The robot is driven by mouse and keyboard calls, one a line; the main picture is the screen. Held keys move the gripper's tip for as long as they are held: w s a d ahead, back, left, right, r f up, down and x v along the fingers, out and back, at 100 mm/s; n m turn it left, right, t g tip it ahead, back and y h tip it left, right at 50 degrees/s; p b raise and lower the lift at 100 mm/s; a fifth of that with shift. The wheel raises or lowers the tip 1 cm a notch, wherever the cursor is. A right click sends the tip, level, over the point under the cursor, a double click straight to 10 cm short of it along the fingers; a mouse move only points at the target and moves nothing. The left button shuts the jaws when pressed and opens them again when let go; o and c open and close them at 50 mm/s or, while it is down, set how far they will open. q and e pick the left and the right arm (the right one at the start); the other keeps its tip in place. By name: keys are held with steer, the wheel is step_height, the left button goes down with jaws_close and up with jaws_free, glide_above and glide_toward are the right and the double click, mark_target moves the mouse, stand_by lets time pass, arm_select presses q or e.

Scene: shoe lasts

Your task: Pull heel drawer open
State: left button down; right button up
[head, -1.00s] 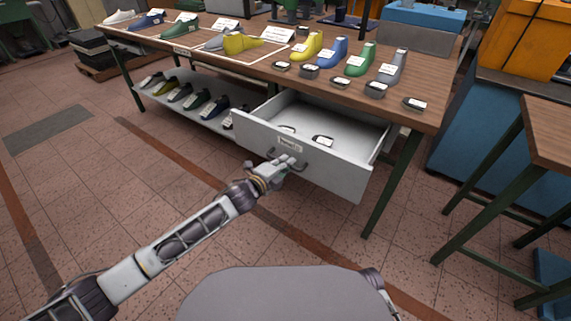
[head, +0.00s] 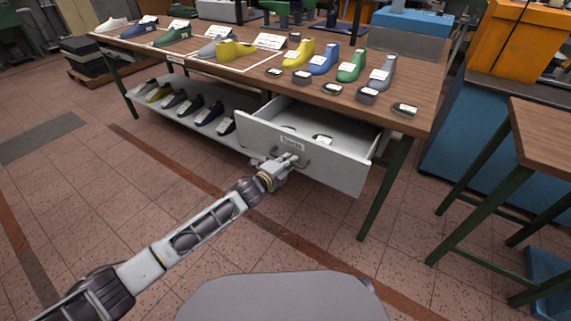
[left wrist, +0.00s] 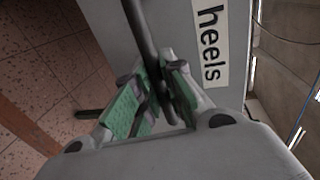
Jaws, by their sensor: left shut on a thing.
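The heel drawer (head: 335,168) is a white-grey drawer under the table's front right part. It stands partly open, and a few small dark pieces with white tags lie inside. Its front carries a label (left wrist: 210,42) reading "heels" and a dark bar handle (left wrist: 138,25). My left gripper (head: 288,161) is at the drawer front. In the left wrist view its green-padded fingers (left wrist: 160,97) are shut around the handle. The fingers hide part of the handle in the head view. My right gripper is not in view.
The wooden table (head: 330,105) holds coloured shoe lasts and small tagged dark pieces. Several shoes stand on a low shelf (head: 185,112) left of the drawer. A wooden-topped table (head: 545,135) stands at right. The tiled floor in front of the drawer is clear.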

arm_select(q)
steer(key=c, duration=1.5)
jaws_free()
steer(key=shift+v, duration=6)
